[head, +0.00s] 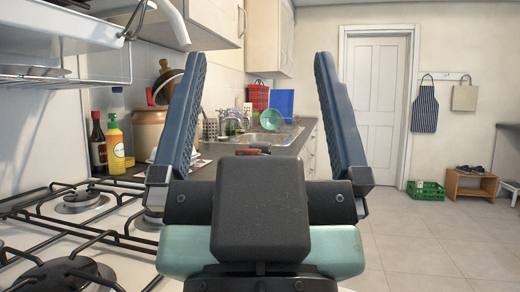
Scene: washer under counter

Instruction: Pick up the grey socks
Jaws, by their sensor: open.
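My gripper (257,120) is in the middle of the head view, its two blue fingers upright and wide apart. Nothing is between the fingers; the sink area shows through the gap behind them. I cannot make out any grey socks in this view. The washer is not in view either. The gripper body hides part of the counter front and floor.
A gas stove (112,232) is close on the left. A sauce bottle (98,145) and a yellow bottle (115,147) stand behind it. A sink (262,138) is farther along the counter.

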